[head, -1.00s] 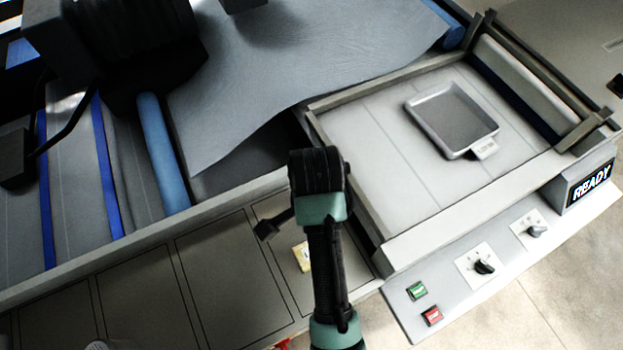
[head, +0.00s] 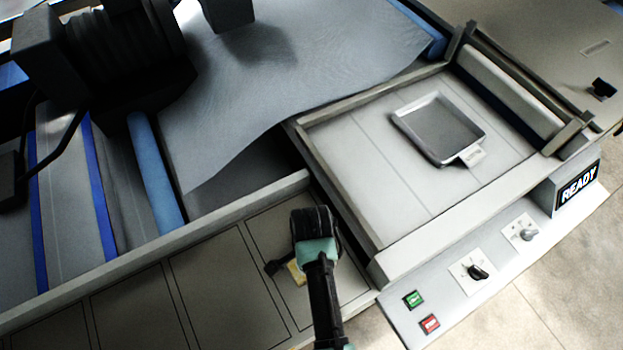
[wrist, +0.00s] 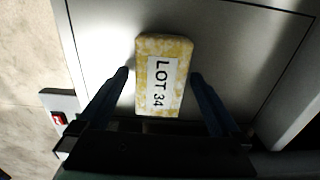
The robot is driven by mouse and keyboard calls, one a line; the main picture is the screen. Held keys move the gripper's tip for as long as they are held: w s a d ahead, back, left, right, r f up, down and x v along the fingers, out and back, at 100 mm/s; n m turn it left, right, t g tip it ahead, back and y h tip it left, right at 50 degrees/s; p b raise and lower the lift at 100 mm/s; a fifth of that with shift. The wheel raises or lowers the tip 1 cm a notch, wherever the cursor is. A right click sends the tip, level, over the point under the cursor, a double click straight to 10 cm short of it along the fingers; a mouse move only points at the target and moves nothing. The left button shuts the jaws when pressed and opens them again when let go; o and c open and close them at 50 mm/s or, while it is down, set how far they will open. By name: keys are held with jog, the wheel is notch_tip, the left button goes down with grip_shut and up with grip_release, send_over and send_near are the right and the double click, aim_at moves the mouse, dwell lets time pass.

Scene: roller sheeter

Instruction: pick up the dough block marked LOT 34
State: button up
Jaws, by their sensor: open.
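The dough block (wrist: 150,48) is a yellowish mottled block with a white label reading LOT 34. In the wrist view it lies between the two dark fingers of my gripper (wrist: 160,76), with a gap on each side. The gripper is open. In the head view my gripper (head: 285,267) is low over the front panel, and only a small yellow part of the dough block (head: 297,273) shows beside it. The rest of the block is hidden behind my arm.
A grey tray (head: 398,117) with a small tag sits on the framed bed (head: 365,185) to the right. A control panel (head: 500,262) with green and red buttons and a READY display (head: 578,188) is at right. Outlined panel sections (head: 230,295) left of my gripper are clear.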

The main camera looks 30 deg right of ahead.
jog(key=shift+f, duration=0.2)
grip_shut()
dwell(0.4)
jog(key=shift+r, duration=0.1)
